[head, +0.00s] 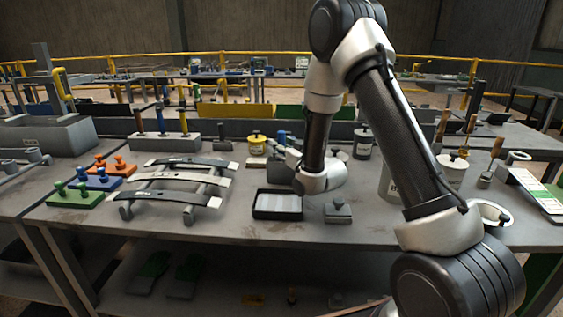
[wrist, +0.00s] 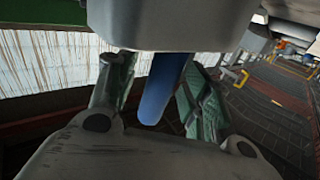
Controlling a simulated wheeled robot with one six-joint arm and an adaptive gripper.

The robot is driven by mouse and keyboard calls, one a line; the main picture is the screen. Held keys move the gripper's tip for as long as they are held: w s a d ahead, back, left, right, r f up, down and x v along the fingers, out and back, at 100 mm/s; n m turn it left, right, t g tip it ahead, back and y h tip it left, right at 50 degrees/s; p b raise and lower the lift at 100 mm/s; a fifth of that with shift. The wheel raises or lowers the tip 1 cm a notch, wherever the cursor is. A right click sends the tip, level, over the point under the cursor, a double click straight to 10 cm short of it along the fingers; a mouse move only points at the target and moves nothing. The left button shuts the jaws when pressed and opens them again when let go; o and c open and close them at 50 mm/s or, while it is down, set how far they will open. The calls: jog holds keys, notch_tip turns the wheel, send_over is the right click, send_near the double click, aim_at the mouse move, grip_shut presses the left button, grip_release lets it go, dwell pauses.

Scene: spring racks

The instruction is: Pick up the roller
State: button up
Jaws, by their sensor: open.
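A blue handle (wrist: 162,88), which looks like the roller's, shows in the wrist view between the two fingers of my gripper (wrist: 155,95). The fingers are apart, with visible gaps on both sides of the handle. The rest of the roller is hidden or cannot be made out. In the head view a small blue part (head: 283,137) shows just behind my gripper (head: 283,154), which is partly hidden by my own arm. My gripper is low over the bench, behind the black tray.
The black tray (head: 277,215) and a grey block with a knob (head: 338,212) stand in front of my wrist. A yellow tin (head: 257,147) is to the left, a grey can (head: 362,146) to the right. A rack of curved springs (head: 178,186) lies further left.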

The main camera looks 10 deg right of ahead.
grip_shut()
jog(key=shift+r, duration=0.15)
